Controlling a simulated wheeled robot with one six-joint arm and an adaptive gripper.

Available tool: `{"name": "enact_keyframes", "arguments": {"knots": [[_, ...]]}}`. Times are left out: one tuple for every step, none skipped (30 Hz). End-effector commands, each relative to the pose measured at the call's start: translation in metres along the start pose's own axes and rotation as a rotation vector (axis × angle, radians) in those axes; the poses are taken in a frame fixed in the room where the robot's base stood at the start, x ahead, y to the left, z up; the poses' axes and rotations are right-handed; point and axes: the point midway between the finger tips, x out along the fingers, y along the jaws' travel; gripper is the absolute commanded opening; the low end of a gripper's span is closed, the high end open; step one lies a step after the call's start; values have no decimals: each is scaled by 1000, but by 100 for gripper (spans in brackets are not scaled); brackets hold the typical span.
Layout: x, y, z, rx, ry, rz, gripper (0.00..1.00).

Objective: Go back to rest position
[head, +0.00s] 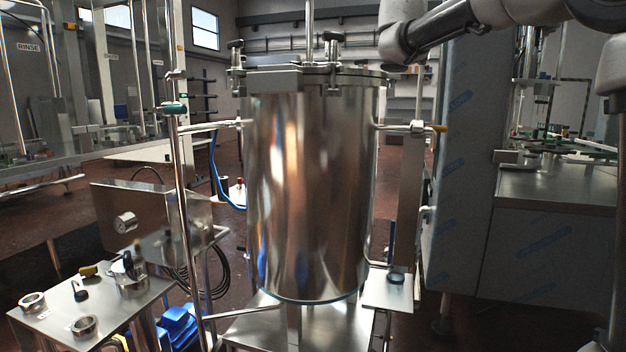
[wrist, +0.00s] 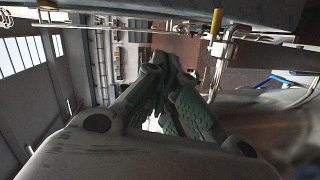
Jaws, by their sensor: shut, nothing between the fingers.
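My gripper (wrist: 168,75) shows in the wrist view with its fingers drawn together and nothing between them. In the head view my arm crosses the top right corner, and the gripper itself is not clearly visible there. The wrist view is turned on its side, with windows at its left and a shiny metal surface at its lower right. No object is touching the fingers.
A large steel tank (head: 310,190) stands in the middle on a metal stand. A steel side table (head: 115,310) with small fittings is at the lower left. A film-wrapped cabinet (head: 470,170) stands at the right. Reddish floor (head: 45,215) shows at the left.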

Motion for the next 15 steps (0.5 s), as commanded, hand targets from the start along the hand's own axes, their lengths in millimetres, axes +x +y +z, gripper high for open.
{"name": "enact_keyframes", "arguments": {"knots": [[-11,-10,43,64,-46,-61,0],[-17,-20,66,102,-73,-102,0],[-26,-35,96,151,-110,-156,0],[-33,-47,117,189,-135,-197,0],[-42,-60,137,228,-161,-236,0],[-54,-78,163,279,-194,-290,0],[-64,-92,182,317,-219,-329,0],[-74,-107,199,354,-242,-368,0],[-89,-129,222,405,-273,-422,0],[-101,-145,237,444,-296,-461,0],[-114,-162,252,483,-316,-500,0],[-131,-186,270,535,-345,-552,0],[-144,-203,282,573,-365,-592,0],[-157,-221,293,612,-383,-630,0],[-175,-244,306,662,-406,-679,0]]}}
